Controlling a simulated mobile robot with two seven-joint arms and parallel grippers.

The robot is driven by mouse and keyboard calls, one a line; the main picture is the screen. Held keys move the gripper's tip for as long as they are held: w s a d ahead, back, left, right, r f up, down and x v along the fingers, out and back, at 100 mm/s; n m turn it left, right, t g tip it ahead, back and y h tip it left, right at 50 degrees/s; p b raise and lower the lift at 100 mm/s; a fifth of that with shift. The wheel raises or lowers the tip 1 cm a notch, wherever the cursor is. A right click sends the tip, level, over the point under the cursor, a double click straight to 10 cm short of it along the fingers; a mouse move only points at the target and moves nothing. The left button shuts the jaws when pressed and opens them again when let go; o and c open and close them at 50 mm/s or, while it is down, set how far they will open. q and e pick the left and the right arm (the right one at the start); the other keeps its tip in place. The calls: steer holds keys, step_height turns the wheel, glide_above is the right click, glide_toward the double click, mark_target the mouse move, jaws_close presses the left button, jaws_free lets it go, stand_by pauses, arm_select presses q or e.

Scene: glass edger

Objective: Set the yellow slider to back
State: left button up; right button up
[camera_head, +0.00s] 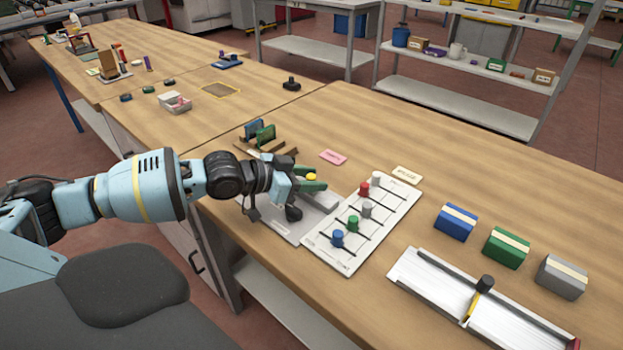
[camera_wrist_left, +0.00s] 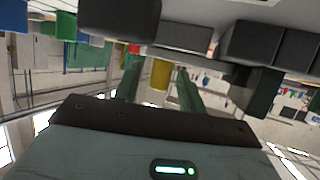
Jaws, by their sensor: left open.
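A small yellow knob (camera_head: 311,177), which looks like the yellow slider, shows at the tips of my left gripper (camera_head: 314,180) in the head view. In the left wrist view the yellow knob (camera_wrist_left: 160,73) is a yellow cylinder between the two green fingers. My left gripper is open around it; I cannot tell whether a finger touches it. The knob is over the grey panel (camera_head: 288,226) near the bench's front edge. The wrist and fingers hide much of the panel, so the knob's track does not show clearly. My right gripper is not in view.
Right of the panel is a white board (camera_head: 345,258) with blue, green, grey, red and white knobs on slots. A blue box (camera_head: 456,222), a green box (camera_head: 506,248) and a grey box (camera_head: 562,277) stand further right. A white tray (camera_head: 420,277) lies in front.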

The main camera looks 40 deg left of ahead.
arm_select(q)
steer(key=shift+w+d, duration=0.1)
steer(key=shift+w, duration=0.05)
jaws_close()
stand_by(0.4)
